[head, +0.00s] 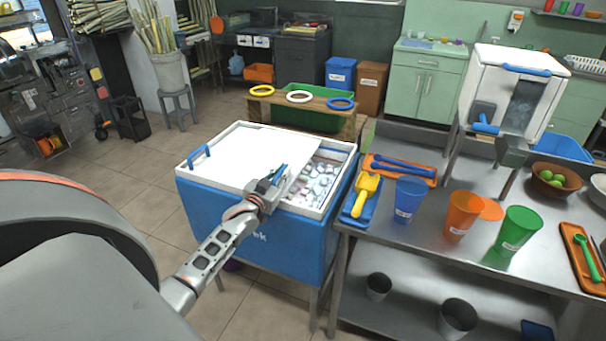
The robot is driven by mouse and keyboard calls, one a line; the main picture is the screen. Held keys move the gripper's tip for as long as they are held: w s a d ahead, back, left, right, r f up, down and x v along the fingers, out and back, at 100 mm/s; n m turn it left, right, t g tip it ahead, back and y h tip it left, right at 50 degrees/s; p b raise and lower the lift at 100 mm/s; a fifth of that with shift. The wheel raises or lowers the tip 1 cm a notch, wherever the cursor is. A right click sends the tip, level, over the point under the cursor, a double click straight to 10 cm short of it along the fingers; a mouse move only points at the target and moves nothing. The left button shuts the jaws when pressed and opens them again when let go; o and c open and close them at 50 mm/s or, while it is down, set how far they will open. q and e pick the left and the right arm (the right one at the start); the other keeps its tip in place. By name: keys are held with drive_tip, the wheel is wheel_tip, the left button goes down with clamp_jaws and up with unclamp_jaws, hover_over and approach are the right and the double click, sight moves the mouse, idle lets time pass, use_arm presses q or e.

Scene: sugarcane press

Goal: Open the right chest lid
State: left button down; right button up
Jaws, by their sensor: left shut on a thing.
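The chest (252,248) is a blue box with a white rim, left of the steel table. A white left lid (236,160) with a blue handle (198,157) covers its left part. The right lid (304,184), a pale panel, is partly off its side, and ice (322,180) shows in the opening to its right. My left gripper (274,178) is over the chest by the right lid's left side, shut on what looks like that lid's blue handle. The fingers and wrist hide most of the grip. My right gripper is not in view.
The steel table (392,250) at right holds a yellow scoop (364,192), a blue cup (409,200), an orange cup (462,215), a green cup (517,231) and a white press-like box (510,90). A wooden stand with rings (299,97) stands behind the chest.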

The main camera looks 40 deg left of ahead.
sight(265, 167)
use_arm(q)
drive_tip(key=a, duration=0.3)
drive_tip(key=s+a, duration=0.1)
drive_tip(key=a, duration=0.2)
drive_tip(key=shift+s+a, duration=0.1)
drive_tip(key=shift+s, duration=0.1)
drive_tip(key=c, duration=2.1)
unclamp_jaws()
drive_tip(key=shift+s, duration=0.3)
drive_tip(key=v, duration=1.1)
drive_tip(key=shift+s, duration=0.2)
drive_tip(key=shift+d, duration=0.25)
